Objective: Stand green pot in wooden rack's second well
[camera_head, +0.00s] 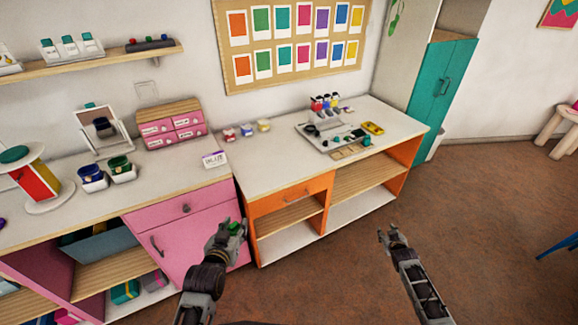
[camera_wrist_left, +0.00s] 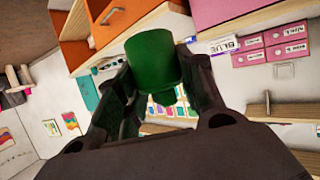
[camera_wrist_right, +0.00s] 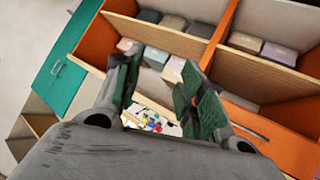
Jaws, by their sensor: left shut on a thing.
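The green pot (camera_wrist_left: 152,60) is held between the fingers of my left gripper (camera_head: 232,234). In the head view the green pot (camera_head: 234,227) shows small at the fingertips, in front of the cabinets and away from the desk top. A flat light-wood piece with square openings (camera_head: 350,152), which looks like the wooden rack, lies at the front edge of the orange desk's white top. Its wells are too small to tell apart. My right gripper (camera_head: 391,238) is over the floor, right of the desk. Its fingers are apart and empty in the right wrist view (camera_wrist_right: 155,90).
The orange desk (camera_head: 285,172) also bears a grey tray (camera_head: 309,137) with small green parts, a yellow item (camera_head: 373,128) and several bottles. A pink cabinet (camera_head: 185,235) with pots and a pink drawer box (camera_head: 172,128) stands left.

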